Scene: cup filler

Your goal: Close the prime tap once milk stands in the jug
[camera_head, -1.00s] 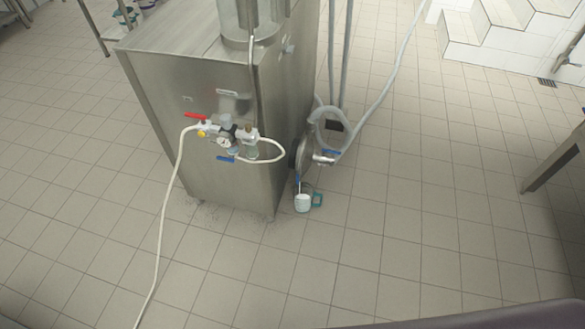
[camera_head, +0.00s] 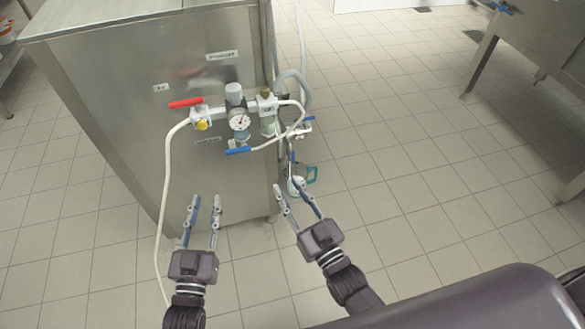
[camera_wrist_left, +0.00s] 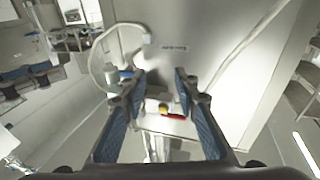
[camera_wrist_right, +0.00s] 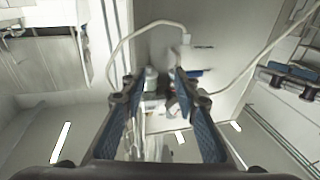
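The small jug (camera_head: 295,190) with a teal handle stands on the floor beside the machine's right corner. It looks white inside, but I cannot tell the milk level. A small blue lever (camera_head: 292,158) just above the jug looks like the prime tap; its exact position is too small to tell. My right gripper (camera_head: 287,187) is open and empty, its fingers overlapping the jug in the head view; I see no contact. My left gripper (camera_head: 206,198) is open and empty in front of the machine's panel. Both wrist views show spread fingers with nothing between them.
The steel machine (camera_head: 110,110) carries a red lever (camera_head: 186,102), a gauge (camera_head: 239,122) and a blue lever (camera_head: 238,151). A white hose (camera_head: 166,190) runs down its front. Another blue lever (camera_head: 308,119) sits behind. Tiled floor (camera_head: 400,190) is clear to the right.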

